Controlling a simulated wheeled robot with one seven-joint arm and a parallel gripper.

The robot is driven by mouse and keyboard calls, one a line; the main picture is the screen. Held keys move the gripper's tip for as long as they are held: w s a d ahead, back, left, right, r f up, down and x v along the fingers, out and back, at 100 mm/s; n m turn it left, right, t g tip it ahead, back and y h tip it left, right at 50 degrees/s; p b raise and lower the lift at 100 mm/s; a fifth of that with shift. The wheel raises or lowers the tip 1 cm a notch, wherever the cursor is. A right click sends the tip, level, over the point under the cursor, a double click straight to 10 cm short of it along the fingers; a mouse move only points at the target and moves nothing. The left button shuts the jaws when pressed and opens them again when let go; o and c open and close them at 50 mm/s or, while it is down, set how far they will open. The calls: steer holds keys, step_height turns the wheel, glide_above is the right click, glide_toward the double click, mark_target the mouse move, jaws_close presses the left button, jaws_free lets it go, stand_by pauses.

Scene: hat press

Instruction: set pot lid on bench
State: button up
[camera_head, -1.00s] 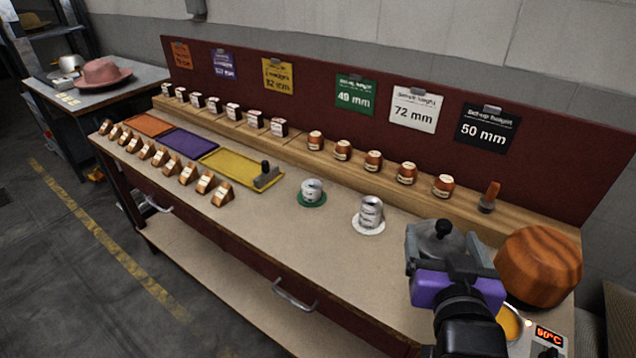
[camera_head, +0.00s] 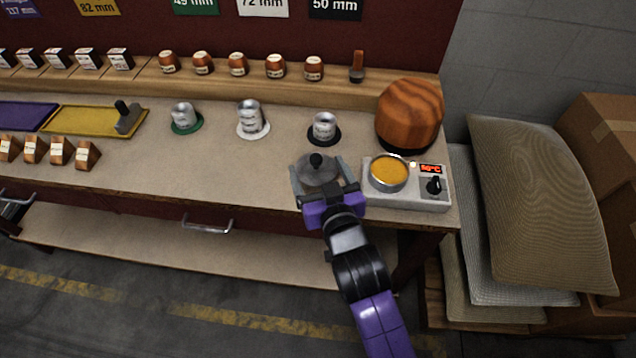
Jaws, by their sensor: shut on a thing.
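The pot lid (camera_head: 319,172) is a grey metal disc with a black knob on top. It is between the fingers of my gripper (camera_head: 318,176), which is shut on it. Lid and gripper are over the front part of the bench (camera_head: 236,165), left of the hot plate. I cannot tell whether the lid touches the bench top. The pot (camera_head: 389,174) stands uncovered on the hot plate (camera_head: 412,200), showing orange-yellow contents.
A tin on a black disc (camera_head: 324,128) stands just behind the lid. A wooden hat block (camera_head: 409,115) is at the back right. Two more tins (camera_head: 250,118) (camera_head: 183,115) stand further left. Bench top is clear left of my gripper. Stacked sacks (camera_head: 540,200) are beyond the bench's right end.

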steer(key=shift+f, duration=2.25)
steer(key=shift+f+b, duration=0.15)
steer(key=shift+b, duration=0.2)
steer(key=o, duration=1.3)
steer(key=shift+r, duration=0.25)
steer(key=v, duration=1.2)
steer(key=shift+f, duration=0.15)
